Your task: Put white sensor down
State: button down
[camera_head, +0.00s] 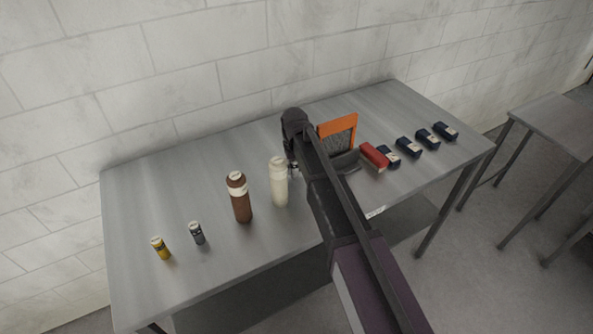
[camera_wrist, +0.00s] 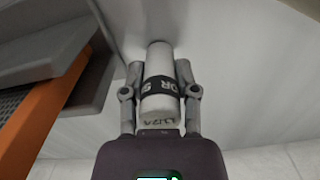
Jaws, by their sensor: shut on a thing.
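The white sensor (camera_wrist: 157,98) is a small white cylinder with a black lettered band. In the wrist view it is between the two grey fingers of my gripper (camera_wrist: 159,72), which is shut on it. In the head view my gripper (camera_head: 292,168) is over the grey table (camera_head: 215,155), just right of the cream bottle's top. My arm and gripper mostly hide the sensor there. I cannot tell whether the sensor touches the table.
A cream bottle (camera_head: 279,183) and a brown bottle (camera_head: 239,198) stand left of my arm. Grey (camera_head: 197,233) and yellow (camera_head: 161,248) cylinders are farther left. An orange-framed object (camera_head: 338,127), a red box (camera_head: 374,157) and several dark blue boxes (camera_head: 408,147) are to the right. The table's back left is clear.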

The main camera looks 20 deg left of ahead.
jog(key=shift+f, duration=0.15)
jog(key=c, duration=0.6)
grip_release()
jog(key=shift+c, duration=0.2)
jog(key=shift+r, duration=0.2)
notch_tip(320, 180, up, 12)
jog(key=p, duration=1.2)
